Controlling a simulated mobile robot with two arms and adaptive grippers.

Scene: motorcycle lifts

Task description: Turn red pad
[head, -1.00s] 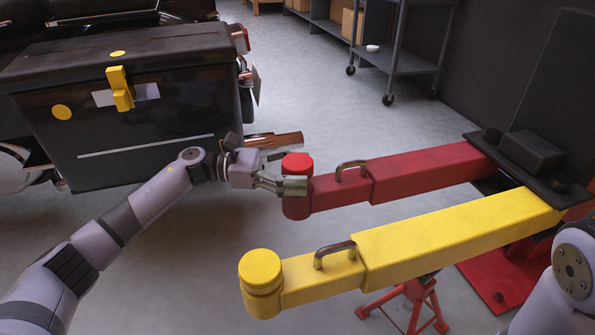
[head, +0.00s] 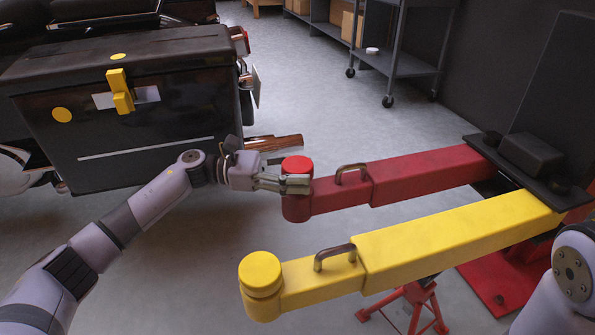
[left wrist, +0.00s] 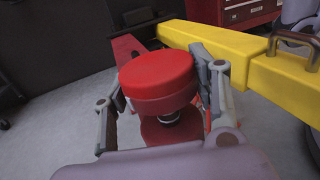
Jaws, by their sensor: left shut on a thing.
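The red pad (head: 297,164) is a round red cap at the near end of the red lift arm (head: 410,176). My left gripper (head: 297,182) reaches it from the left, with one finger across the pad's near side. In the left wrist view the red pad (left wrist: 157,78) sits between the two fingers, with a dark threaded stem below it. My left gripper (left wrist: 160,98) is shut on the pad there. The far finger is mostly hidden in the head view. My right gripper is out of view.
A yellow lift arm (head: 450,241) with a yellow pad (head: 260,270) lies parallel, nearer to me. Metal handles stand on both arms. A black case (head: 130,120) with a yellow latch is at left. A dark wheeled shelf (head: 395,62) stands behind. Grey floor lies between.

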